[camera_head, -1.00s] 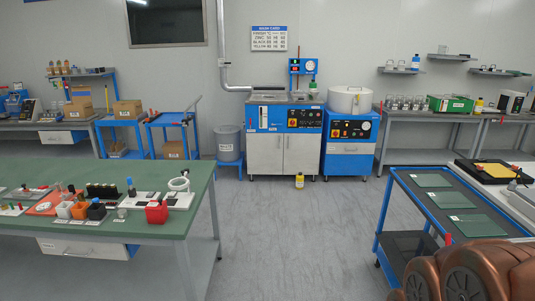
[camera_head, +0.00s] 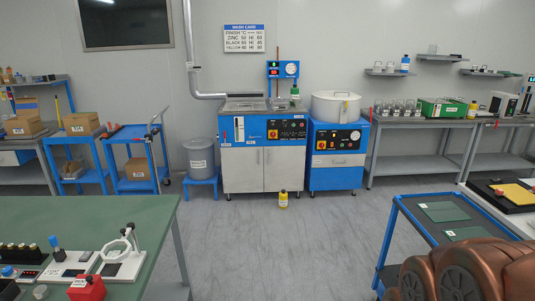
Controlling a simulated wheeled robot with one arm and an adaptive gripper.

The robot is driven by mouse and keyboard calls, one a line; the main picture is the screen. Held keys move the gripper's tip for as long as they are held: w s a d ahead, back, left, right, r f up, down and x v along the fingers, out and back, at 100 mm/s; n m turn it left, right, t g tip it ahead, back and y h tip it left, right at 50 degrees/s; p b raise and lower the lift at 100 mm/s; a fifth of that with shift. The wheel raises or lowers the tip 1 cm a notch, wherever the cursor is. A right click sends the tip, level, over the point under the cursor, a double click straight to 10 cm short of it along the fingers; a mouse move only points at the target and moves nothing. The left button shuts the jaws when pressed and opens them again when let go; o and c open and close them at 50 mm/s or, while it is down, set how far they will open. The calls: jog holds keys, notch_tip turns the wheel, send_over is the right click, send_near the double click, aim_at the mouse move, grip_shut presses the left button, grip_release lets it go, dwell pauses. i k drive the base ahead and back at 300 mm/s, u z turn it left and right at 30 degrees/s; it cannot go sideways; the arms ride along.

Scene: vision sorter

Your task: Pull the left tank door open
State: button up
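The blue wash tank unit (camera_head: 227,160) stands against the back wall, a little left of centre. Its left tank door (camera_head: 241,169) is a pale grey panel on the lower front and looks shut. The right tank door (camera_head: 284,168) is beside it, also shut. Handles are too small to make out clearly. My copper-coloured arm (camera_head: 470,273) fills the lower right corner, well in front of the unit. My gripper is not in view.
A yellow bottle (camera_head: 283,200) stands on the floor before the unit. A green-topped table (camera_head: 150,215) is at front left, a blue cart (camera_head: 415,217) at front right. Grey floor (camera_head: 270,250) between them is clear. A grey bin (camera_head: 199,156) stands left of the unit.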

aim_at(242, 167)
jog(key=i, duration=1.75)
jog(key=u, duration=0.25)
jog(key=i, duration=1.7)
jog(key=u, duration=0.5)
jog(key=i, duration=1.3)
jog(key=u, duration=0.15)
